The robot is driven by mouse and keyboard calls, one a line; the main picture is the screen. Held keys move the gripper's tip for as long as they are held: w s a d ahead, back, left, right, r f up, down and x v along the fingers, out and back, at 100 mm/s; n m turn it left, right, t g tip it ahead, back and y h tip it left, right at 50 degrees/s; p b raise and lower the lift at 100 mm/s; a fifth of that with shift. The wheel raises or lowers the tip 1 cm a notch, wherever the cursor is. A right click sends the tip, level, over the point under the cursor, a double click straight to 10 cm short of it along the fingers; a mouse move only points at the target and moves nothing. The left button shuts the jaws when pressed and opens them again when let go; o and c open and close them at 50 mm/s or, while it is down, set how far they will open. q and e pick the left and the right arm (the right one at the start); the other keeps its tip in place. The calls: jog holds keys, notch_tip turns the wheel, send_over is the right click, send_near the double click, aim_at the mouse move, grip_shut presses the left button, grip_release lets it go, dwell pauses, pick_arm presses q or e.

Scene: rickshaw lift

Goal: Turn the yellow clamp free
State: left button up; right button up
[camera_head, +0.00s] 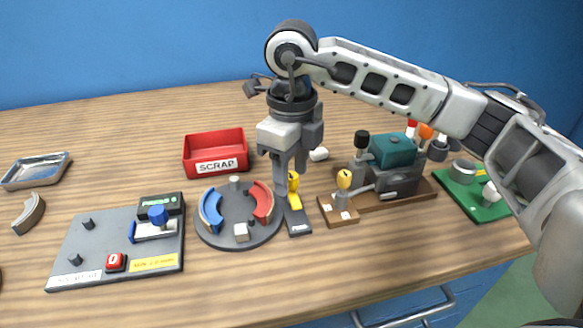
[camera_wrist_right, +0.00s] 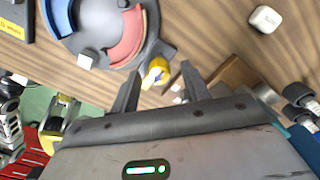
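A yellow clamp (camera_head: 294,200) with a rounded yellow knob stands on a dark base, just right of the round fixture (camera_head: 238,238), which carries blue and red curved pieces. My right gripper (camera_head: 289,176) points down over the clamp and partly hides it in the head view. In the right wrist view, the gripper (camera_wrist_right: 160,88) is open, and the yellow knob (camera_wrist_right: 156,70) shows between and just beyond its fingertips. I cannot tell whether a finger touches it. A second yellow knob (camera_head: 344,179) stands on a wooden block to the right. My left gripper is not in view.
A red scrap box (camera_head: 215,166) stands behind the round fixture. A grey panel (camera_head: 100,250) with buttons is at left, with a metal tray (camera_head: 37,171) beyond. A dark green device (camera_head: 392,152) on a wooden board and a green board (camera_head: 475,193) are at right. The back-left table is clear.

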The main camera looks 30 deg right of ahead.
aim_at(291, 176)
pick_arm(q)
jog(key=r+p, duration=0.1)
jog(key=p, duration=0.1)
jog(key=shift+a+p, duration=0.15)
jog(key=shift+p, duration=0.2)
pick_arm(e)
notch_tip(291, 176, up, 16)
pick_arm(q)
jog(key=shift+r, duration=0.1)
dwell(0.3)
